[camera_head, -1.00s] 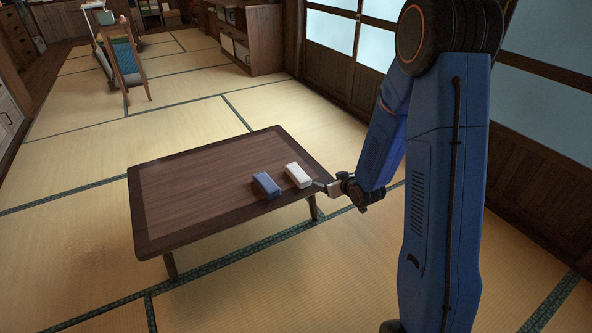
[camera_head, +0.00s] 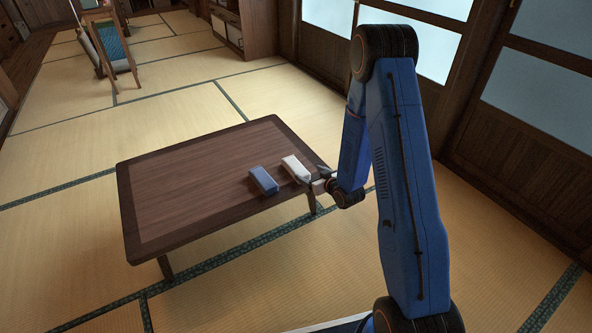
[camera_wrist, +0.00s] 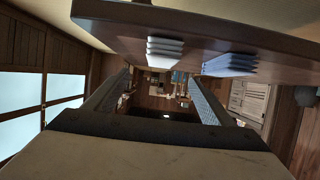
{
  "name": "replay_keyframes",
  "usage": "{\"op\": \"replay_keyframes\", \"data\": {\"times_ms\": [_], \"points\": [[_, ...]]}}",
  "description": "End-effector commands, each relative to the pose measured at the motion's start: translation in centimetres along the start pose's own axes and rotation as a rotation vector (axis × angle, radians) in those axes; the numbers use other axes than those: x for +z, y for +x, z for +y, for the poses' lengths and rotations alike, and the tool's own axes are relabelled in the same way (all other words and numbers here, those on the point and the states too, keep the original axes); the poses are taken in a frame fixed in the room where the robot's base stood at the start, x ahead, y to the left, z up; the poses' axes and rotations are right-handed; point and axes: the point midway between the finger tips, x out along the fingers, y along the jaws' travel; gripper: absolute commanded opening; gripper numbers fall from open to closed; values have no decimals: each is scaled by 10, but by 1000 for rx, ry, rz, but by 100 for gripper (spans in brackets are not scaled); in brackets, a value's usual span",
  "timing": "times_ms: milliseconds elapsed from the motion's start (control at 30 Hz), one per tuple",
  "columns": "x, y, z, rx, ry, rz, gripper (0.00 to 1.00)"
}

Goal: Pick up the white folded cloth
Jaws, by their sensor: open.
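The white folded cloth (camera_head: 295,168) lies on the low dark wooden table (camera_head: 185,192), near its right edge. In the wrist view the cloth (camera_wrist: 165,48) shows as a stack of white layers against the tabletop, at the upper middle. My gripper (camera_head: 308,180) is at the right end of the cloth, close to the table edge. In the wrist view its two fingers stand wide apart with nothing between them (camera_wrist: 155,90); the cloth shows above the gap in the picture. Whether a fingertip touches the cloth I cannot tell.
A blue folded cloth (camera_head: 263,181) lies just left of the white one; it also shows in the wrist view (camera_wrist: 230,64). The table's left part is bare. A chair (camera_head: 112,55) stands far back. Open tatami floor surrounds the table; sliding doors (camera_head: 480,80) line the right.

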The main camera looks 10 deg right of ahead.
Motion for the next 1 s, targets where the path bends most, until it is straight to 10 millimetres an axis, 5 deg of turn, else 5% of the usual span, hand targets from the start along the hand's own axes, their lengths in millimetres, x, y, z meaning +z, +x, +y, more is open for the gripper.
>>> {"op": "replay_keyframes", "data": {"times_ms": [300,1000], "points": [[0,55,-1,-1,0,0,77],[-2,122,-2,0,1,-1,77]]}}
